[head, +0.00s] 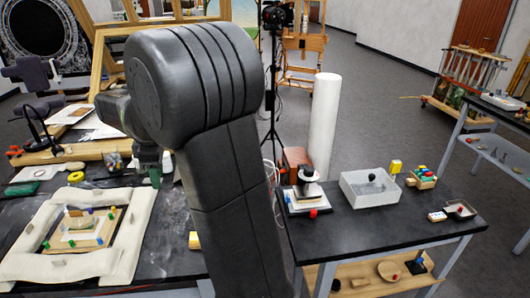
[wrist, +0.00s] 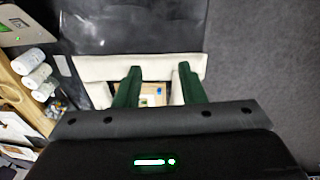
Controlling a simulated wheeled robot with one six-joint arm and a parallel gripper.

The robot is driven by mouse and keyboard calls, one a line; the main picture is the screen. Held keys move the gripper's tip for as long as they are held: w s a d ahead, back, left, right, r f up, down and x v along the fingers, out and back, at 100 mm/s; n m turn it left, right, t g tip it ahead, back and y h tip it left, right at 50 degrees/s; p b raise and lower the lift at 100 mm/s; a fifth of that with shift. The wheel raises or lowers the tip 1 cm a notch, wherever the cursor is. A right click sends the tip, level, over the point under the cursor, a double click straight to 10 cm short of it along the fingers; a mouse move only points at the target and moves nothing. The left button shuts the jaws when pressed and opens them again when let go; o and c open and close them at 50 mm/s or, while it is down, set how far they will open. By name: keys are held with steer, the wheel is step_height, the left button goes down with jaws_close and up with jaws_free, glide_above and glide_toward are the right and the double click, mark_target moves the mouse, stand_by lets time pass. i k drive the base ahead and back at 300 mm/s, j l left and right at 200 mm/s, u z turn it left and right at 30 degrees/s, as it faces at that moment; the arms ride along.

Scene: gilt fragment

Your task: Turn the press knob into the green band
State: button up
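A small press-like device (head: 306,190) with a pale base and a dark and white upper part stands at the left of the right-hand dark table in the head view. A red knob (head: 314,213) shows at its front edge; I cannot make out a green band on it. My gripper (head: 153,176) is far to the left of the device, above the left work table. In the wrist view its two green fingers (wrist: 158,68) are apart with nothing held between them. The press is not seen in the wrist view.
A cream padded frame (head: 28,262) surrounds a small board with coloured pegs (head: 82,232) below my gripper. Right of the press stand a white tray (head: 356,199), a yellow item (head: 396,167) and a block of coloured pieces (head: 424,177). A white column (head: 324,125) rises behind the table.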

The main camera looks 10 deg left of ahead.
mark_target(309, 171)
steer(key=i+j+z, duration=0.15)
steer(key=i+z, duration=0.4)
steer(key=z, duration=1)
